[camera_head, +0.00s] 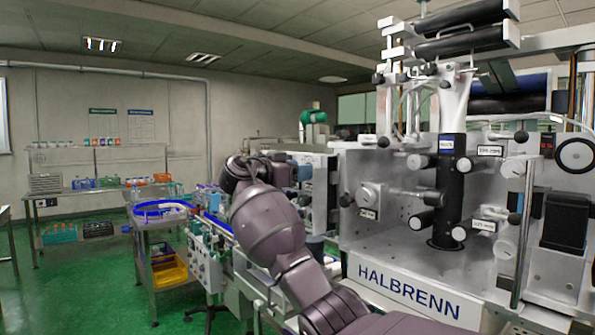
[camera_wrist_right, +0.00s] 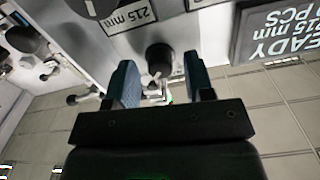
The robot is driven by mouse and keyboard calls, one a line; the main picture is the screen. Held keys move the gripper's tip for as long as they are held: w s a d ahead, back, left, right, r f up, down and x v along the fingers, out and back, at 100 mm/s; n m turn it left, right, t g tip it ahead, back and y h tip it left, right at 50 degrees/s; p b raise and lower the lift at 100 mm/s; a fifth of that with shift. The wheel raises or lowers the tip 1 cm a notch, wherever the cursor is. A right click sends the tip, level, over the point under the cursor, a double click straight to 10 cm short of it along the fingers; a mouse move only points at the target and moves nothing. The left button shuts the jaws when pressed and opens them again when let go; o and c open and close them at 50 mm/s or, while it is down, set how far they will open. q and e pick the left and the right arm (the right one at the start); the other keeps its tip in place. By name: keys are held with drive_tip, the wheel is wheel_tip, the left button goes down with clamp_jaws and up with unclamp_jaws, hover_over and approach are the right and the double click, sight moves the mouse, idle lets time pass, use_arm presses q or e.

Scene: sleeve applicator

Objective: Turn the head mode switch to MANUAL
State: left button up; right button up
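My right gripper (camera_wrist_right: 160,64) is open in the right wrist view, with one finger on each side of a round black knob (camera_wrist_right: 158,56). The knob lies beyond the fingertips, and I see no contact. A small silver piece (camera_wrist_right: 153,84) shows between the fingers; I cannot tell whether it is the head mode switch. No MANUAL label is readable. In the head view my right arm reaches to the machine's far left side, and its gripper is hard to make out there. My left gripper is not in view.
A "215 mm" label (camera_wrist_right: 128,17) is above the knob. A dark display (camera_wrist_right: 277,30) reading "215 mm" and "PCS" is to the right. The HALBRENN machine (camera_head: 350,268) fills the right of the head view. A cart with a blue-rimmed tray (camera_head: 160,212) stands left; green floor is open there.

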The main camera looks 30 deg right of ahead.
drive_tip(key=c, duration=0.8)
drive_tip(key=n+p, duration=0.1)
drive_tip(key=n, duration=0.2)
drive_tip(key=shift+r, duration=0.1)
drive_tip(key=n+p, duration=0.2)
drive_tip(key=n, duration=0.1)
drive_tip(key=shift+n, duration=0.4)
drive_tip(key=shift+n+p, duration=0.35)
drive_tip(key=shift+n, duration=0.55)
